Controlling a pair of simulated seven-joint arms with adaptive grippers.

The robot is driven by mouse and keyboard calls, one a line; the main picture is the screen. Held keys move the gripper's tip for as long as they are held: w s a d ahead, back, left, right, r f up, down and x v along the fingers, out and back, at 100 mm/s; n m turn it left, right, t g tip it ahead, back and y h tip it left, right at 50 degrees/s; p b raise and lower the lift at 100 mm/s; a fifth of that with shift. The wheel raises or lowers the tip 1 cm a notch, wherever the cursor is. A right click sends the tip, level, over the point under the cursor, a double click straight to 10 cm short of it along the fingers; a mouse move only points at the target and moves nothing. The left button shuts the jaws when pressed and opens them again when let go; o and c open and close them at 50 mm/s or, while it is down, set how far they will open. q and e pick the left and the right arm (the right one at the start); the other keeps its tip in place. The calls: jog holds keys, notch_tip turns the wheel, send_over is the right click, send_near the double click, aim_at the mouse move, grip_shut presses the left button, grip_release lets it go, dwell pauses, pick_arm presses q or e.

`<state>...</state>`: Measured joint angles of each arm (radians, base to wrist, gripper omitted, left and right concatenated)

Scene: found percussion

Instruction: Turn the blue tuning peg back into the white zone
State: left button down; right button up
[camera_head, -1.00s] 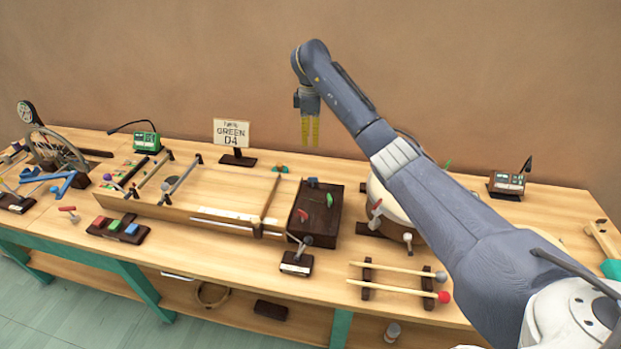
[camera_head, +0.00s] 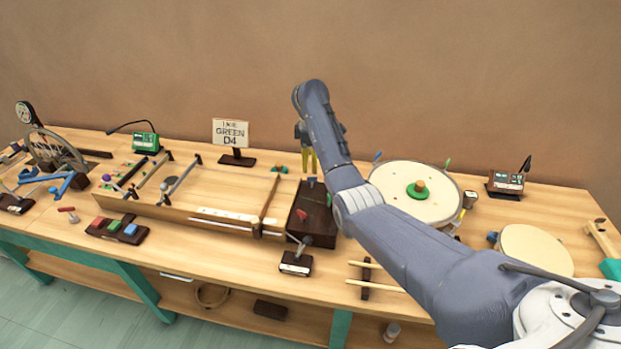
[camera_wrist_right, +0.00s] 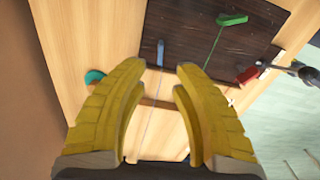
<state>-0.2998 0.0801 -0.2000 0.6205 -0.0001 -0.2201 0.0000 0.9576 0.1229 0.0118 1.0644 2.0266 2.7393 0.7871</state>
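The blue tuning peg (camera_head: 312,182) stands at the back of the dark peg block (camera_head: 298,226) at the right end of the stringed board. It also shows in the right wrist view (camera_wrist_right: 161,52), just ahead of the fingertips. My right gripper (camera_head: 311,161) points down above the back of the block. In its wrist view its yellow fingers (camera_wrist_right: 160,72) are spread with a gap between them and nothing held. The green peg (camera_wrist_right: 232,19) and the red peg (camera_wrist_right: 247,74) are farther along the block. I cannot make out the white zone. My left gripper is out of view.
A sign reading "GREEN D4" (camera_head: 231,131) stands behind the board. A round drum (camera_head: 400,195) is right of my arm. A crank-like handle on a small block (camera_head: 296,263) stands in front of the peg block. A mallet rack (camera_head: 366,280) lies right of it.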

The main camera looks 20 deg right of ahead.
aim_at(310, 178)
jog(key=shift+f, duration=3.15)
jog(key=shift+o, duration=0.3)
grip_shut()
